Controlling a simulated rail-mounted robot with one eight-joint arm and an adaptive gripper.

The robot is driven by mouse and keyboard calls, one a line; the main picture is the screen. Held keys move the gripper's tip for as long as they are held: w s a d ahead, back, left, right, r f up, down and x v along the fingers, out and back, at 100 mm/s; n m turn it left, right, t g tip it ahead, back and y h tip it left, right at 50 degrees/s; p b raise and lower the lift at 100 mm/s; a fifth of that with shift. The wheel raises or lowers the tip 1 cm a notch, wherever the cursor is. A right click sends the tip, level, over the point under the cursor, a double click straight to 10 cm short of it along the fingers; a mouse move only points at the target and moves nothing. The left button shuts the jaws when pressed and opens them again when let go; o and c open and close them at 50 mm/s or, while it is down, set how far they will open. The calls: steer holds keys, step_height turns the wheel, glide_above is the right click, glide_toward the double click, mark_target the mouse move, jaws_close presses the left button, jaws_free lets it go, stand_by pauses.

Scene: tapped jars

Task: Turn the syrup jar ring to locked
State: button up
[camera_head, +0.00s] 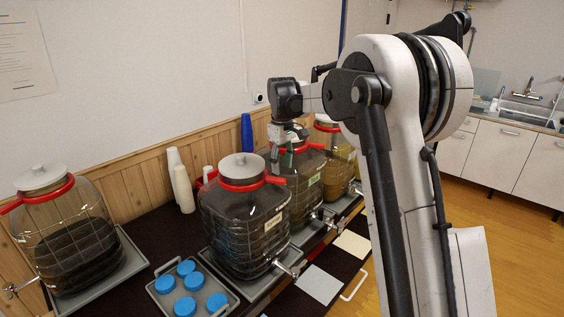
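Several large glass jars with white lids and red rings stand in a row. Their labels are too small to read, so I cannot tell which is the syrup jar. My gripper (287,148) points down at the top of the third jar (296,180) from the left, close to its red ring (316,146). It hides most of that jar's lid. I cannot tell whether the fingers touch the ring or how far apart they are. The nearer dark jar (243,220) has a red ring (240,184) with a handle sticking out to the right.
A jar (68,240) stands at far left and a yellowish jar (341,160) at the back. A tray (161,288) with blue cups (186,305), white cup stacks (183,188) and a blue stack (246,134) share the dark table. Metal taps (290,270) stick out in front.

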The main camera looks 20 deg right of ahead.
mark_target(282, 179)
steer(key=shift+f+b, duration=0.85)
steer(key=shift+f, duration=1.3)
steer(key=shift+f, duration=0.2)
steer(key=shift+f+b, duration=0.3)
steer(key=shift+b, duration=0.05)
steer(key=shift+f+b, duration=0.3)
steer(key=shift+f, duration=0.15)
